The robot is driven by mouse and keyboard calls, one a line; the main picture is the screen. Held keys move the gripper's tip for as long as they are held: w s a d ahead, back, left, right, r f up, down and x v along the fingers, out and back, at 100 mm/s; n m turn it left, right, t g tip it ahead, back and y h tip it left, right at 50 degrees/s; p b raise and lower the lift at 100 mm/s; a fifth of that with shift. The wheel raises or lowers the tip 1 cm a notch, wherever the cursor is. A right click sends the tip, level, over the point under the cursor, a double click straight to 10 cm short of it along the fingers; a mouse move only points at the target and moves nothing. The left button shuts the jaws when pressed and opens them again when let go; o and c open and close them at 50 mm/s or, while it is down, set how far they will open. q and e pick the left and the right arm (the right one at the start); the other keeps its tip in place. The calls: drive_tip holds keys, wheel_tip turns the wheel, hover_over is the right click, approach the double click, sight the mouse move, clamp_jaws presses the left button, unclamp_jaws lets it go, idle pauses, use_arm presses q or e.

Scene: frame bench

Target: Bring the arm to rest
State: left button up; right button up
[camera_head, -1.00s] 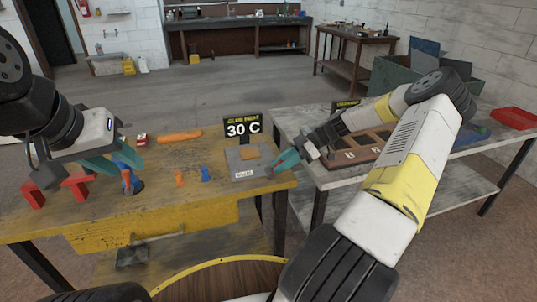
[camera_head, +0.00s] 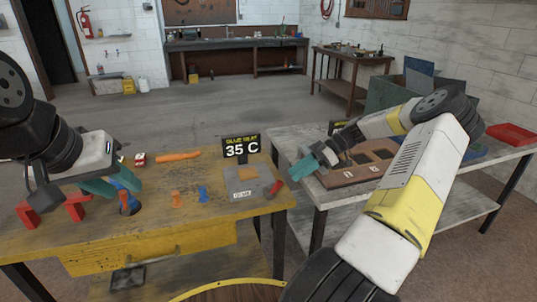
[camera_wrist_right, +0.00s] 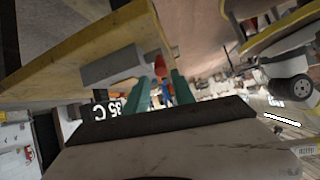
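My right gripper (camera_head: 298,170) is in the air by the right end of the yellow workbench (camera_head: 150,262), with its teal fingers apart and nothing between them. Its fingers (camera_wrist_right: 160,92) also show apart in the right wrist view, with a red object (camera_wrist_right: 160,66) beyond them. In the head view a red piece (camera_head: 275,189) lies at the bench's right end, below and left of this gripper. My left gripper (camera_head: 114,187) hangs over the bench's left part. Its teal fingers look apart, near a blue and orange tool (camera_head: 127,203); contact is unclear.
A grey plate (camera_head: 236,177) with an orange piece sits before a sign (camera_head: 241,148) reading 35 C. Red blocks (camera_head: 76,207), small orange and blue pieces and an orange roll (camera_head: 178,156) are on the bench. A second table (camera_head: 350,195) holds a brown tray (camera_head: 362,175) beside my right forearm.

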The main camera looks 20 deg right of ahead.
drive_tip(key=shift+a, duration=0.1)
drive_tip(key=s+a+r+m+h, duration=0.7)
drive_tip(key=s+a+r+h, duration=0.15)
drive_tip(key=a+r, duration=0.4)
drive_tip(key=s+a+r+m+t, duration=0.1)
drive_tip(key=s+r+m+t, duration=0.2)
drive_tip(key=s, duration=0.5)
drive_tip(key=s+a+r+m+t, duration=0.2)
drive_tip(key=s+r+m, duration=0.3)
drive_tip(key=s, duration=0.3)
drive_tip(key=shift+r+m+t+h, duration=0.4)
drive_tip(key=shift+t+h, duration=0.05)
drive_tip(key=shift+t, duration=0.05)
